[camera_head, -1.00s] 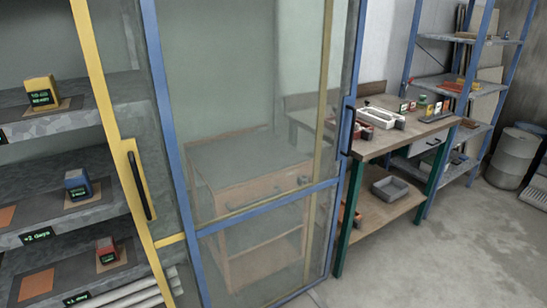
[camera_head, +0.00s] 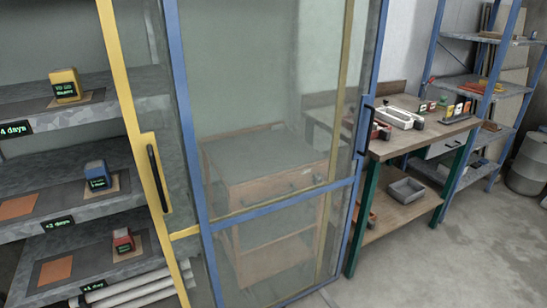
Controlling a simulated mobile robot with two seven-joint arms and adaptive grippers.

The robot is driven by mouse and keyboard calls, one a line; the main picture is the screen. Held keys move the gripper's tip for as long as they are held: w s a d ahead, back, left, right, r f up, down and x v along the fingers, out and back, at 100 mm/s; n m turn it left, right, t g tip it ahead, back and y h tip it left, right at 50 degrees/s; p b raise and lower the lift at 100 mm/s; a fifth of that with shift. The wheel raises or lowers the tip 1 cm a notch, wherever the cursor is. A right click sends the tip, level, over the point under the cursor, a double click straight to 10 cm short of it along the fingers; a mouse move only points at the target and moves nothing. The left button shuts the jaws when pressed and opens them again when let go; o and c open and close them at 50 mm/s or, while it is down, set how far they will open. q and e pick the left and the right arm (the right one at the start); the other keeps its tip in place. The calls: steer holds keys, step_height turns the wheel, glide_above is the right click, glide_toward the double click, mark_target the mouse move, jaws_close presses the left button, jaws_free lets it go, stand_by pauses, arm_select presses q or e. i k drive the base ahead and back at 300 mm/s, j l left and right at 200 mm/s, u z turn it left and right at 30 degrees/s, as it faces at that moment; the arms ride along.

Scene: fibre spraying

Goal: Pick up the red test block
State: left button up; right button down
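The red test block (camera_head: 123,240) sits on a tan pad on the lowest visible shelf (camera_head: 185,258) of the rack at left, above a small label. It is a small red block with a dark display face. A blue block (camera_head: 97,175) is on the middle shelf and a yellow block (camera_head: 65,86) on the upper shelf. Neither of my grippers is in view.
A yellow-framed door (camera_head: 137,120) with a dark handle and a blue-framed glass door (camera_head: 270,214) stand right of the shelf blocks. A workbench (camera_head: 405,142) with trays and a blue rack (camera_head: 480,90) are at right. Floor is clear at lower right.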

mark_target(124, 235)
steer(key=k+j+u, duration=0.1)
steer(key=u, duration=0.25)
steer(key=j+u, duration=0.2)
steer(key=u, duration=0.15)
steer(key=k+j+u, duration=0.15)
steer(key=u, duration=0.2)
